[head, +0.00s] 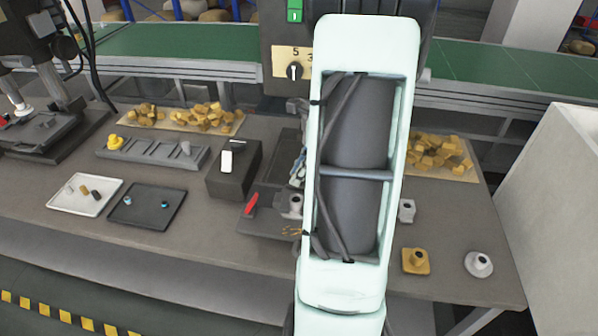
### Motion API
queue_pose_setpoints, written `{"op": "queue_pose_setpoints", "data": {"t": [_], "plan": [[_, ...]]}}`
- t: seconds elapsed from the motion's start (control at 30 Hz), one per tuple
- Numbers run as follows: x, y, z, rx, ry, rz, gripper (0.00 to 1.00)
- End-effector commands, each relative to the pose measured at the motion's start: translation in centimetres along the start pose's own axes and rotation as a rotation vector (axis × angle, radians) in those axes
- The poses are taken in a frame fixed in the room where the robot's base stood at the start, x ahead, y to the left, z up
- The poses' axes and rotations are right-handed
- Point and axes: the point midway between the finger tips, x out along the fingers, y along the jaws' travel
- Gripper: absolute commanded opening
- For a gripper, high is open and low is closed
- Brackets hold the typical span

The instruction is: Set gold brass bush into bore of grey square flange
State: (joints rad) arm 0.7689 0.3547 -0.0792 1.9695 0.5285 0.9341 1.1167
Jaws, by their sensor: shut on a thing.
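My gripper is hidden behind my own pale green arm, so its fingers and anything between them do not show. A grey flange with a raised collar (407,210) stands on the bench just right of my arm; it looks square. Another grey part (293,205) shows at the left edge of my arm, partly covered, and I cannot tell its shape. A small gold piece (84,190) lies in the white tray (62,204) at the left, between a silver and a dark piece; it may be a brass bush.
A gold square flange (416,263) and a pale round flange (479,265) stand at the front right. A dark tray (135,217), a grey rack (150,153) and a black block (228,180) are at the left. A red-handled item (251,204) lies beside my arm.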

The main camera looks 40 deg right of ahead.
Motion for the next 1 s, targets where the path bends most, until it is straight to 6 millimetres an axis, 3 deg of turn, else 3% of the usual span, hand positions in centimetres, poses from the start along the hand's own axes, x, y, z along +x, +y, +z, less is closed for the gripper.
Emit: {"op": "queue_pose_setpoints", "data": {"t": [0.6,1.0], "plan": [[5.1,0.0,-2.1,0.001,0.001,0.001,0.0],[5.5,0.0,-2.3,0.0,0.0,0.0,0.0]]}}
